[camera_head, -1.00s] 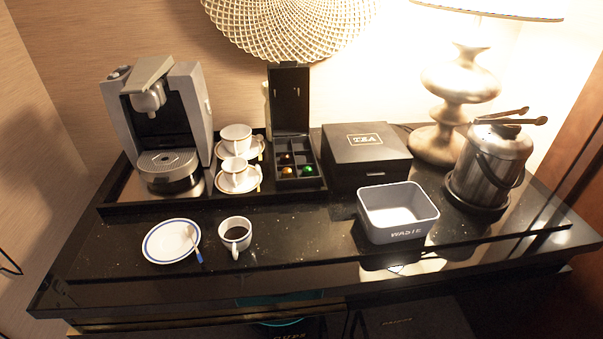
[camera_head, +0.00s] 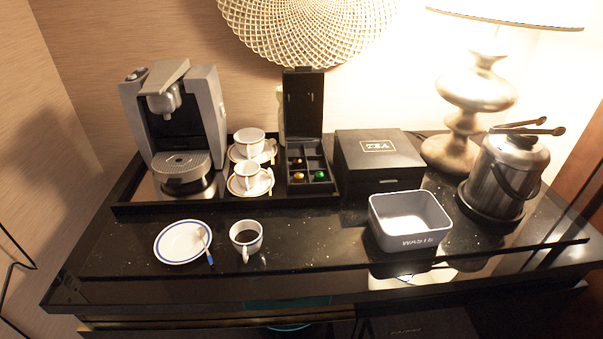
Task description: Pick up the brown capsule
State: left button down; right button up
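Neither my left nor my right gripper is in view.
A coffee machine (camera_head: 178,120) and cups on saucers (camera_head: 249,180) stand left of the box. A black tea box (camera_head: 379,158), a waste bin (camera_head: 409,222), an ice bucket (camera_head: 503,175) and a lamp (camera_head: 466,110) stand right. A saucer (camera_head: 183,241) and coffee cup (camera_head: 246,237) sit in front.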

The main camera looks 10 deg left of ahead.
aim_at(296, 162)
jog(key=j+z, duration=0.35)
jog(key=k+j+z, duration=0.15)
jog(key=j+z, duration=0.2)
jog(key=j, duration=0.1)
